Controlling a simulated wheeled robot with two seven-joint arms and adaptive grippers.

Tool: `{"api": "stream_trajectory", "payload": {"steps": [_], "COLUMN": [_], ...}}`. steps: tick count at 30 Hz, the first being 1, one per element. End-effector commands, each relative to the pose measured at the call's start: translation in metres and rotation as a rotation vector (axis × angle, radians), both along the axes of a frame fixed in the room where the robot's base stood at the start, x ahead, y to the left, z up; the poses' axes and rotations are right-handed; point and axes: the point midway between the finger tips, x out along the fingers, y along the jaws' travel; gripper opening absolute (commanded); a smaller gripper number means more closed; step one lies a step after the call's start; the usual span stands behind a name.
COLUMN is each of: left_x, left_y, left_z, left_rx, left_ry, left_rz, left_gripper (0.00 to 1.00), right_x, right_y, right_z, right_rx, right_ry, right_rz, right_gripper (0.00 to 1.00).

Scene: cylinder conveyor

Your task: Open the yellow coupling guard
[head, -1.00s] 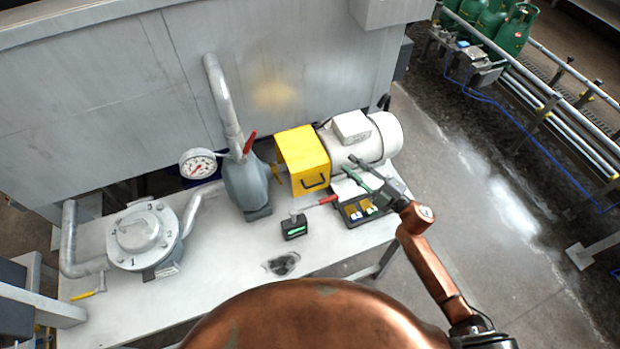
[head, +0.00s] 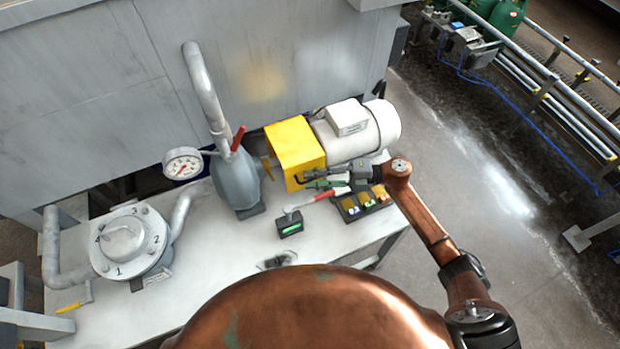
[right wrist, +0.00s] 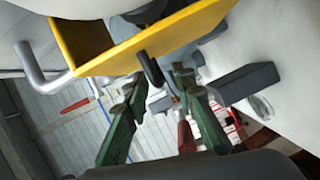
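The yellow coupling guard (head: 293,143) is a box between the grey pump and the white motor. It looks closed in the head view. Its black handle (right wrist: 151,70) shows on the yellow face in the right wrist view. My right gripper (head: 312,179) is at the guard's front face, near the handle. In the right wrist view its green fingers (right wrist: 158,92) are apart, with the handle just ahead of and between the tips. I cannot tell whether they touch it. The gripper partly hides the handle in the head view. My left gripper is not in view.
The white motor (head: 355,130) stands right of the guard, the grey pump (head: 236,182) with a red lever left of it. A dark tray (head: 363,203), a red-handled tool (head: 328,194) and a small black device (head: 289,225) lie in front. A gauge (head: 183,163) is at left.

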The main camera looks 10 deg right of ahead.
Motion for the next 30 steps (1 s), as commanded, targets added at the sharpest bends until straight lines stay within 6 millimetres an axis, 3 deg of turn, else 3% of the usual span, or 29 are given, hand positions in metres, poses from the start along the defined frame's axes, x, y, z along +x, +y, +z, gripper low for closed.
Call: {"api": "stream_trajectory", "payload": {"steps": [4,13,24,30], "left_x": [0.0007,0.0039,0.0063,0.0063], "left_y": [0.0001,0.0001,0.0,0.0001], "left_z": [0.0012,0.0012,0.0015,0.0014], "left_rx": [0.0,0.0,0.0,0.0], "left_ry": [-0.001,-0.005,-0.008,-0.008], "left_rz": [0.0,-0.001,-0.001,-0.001], "left_gripper": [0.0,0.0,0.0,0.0], "right_x": [0.0007,0.0009,0.0008,0.0008], "right_y": [0.0112,0.0123,0.012,0.012], "right_z": [-0.0004,-0.0014,-0.0014,-0.0017], "right_rx": [0.002,0.001,0.001,0.0], "right_ry": [0.0,0.0,0.0,0.001], "right_rz": [-0.001,-0.005,-0.005,-0.005], "right_gripper": [0.24,0.24,0.0,0.0]}}
